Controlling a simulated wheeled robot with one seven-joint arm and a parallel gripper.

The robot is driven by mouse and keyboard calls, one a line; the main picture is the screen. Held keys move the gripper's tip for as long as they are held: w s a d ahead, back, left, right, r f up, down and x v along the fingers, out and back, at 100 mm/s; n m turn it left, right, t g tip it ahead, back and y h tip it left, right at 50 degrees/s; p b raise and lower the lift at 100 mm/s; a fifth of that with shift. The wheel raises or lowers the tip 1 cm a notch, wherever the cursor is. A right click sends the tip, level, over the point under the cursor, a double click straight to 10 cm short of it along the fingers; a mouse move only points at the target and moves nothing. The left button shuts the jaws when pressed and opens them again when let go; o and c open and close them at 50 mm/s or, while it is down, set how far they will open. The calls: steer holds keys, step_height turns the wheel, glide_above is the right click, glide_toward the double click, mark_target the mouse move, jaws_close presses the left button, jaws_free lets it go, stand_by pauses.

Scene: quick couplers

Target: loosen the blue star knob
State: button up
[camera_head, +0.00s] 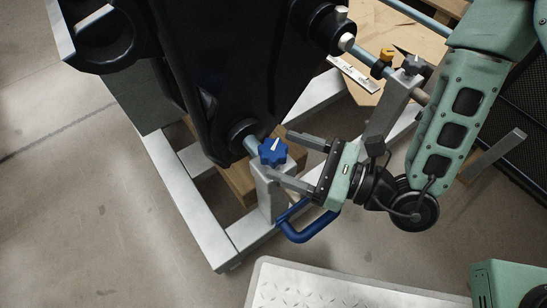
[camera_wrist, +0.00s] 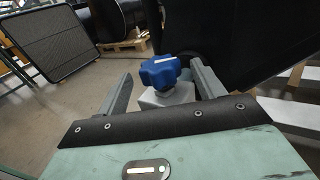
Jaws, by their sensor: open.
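The blue star knob (camera_head: 272,152) sits on top of a grey upright block (camera_head: 270,195), with a white pointer mark on its top. My gripper (camera_head: 280,154) is open, its two fingers reaching from the right towards the knob, one on each side in the picture. No clear contact shows, and I cannot tell whether the fingertips are level with the knob. The gripper holds nothing.
A blue handle (camera_head: 308,226) curves out below the knob block. A large black body (camera_head: 235,70) rises at the left. A white tread plate (camera_head: 330,288) lies in front. Floor at the left is clear.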

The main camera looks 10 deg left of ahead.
mark_target(274, 148)
steer(key=shift+w+a+f+b, duration=0.1)
steer(key=shift+a+f+b, duration=0.05)
steer(key=shift+a+b, duration=0.3)
steer(key=shift+w+a+f+b, duration=0.1)
steer(key=shift+a+b, duration=0.25)
steer(key=shift+a, duration=0.2)
steer(key=shift+w+a+r+b, duration=0.1)
steer(key=shift+a+r+b, duration=0.15)
steer(key=shift+a+b, duration=0.45)
steer(key=shift+a, duration=0.1)
steer(key=shift+c, duration=0.3)
steer(key=c, duration=0.9)
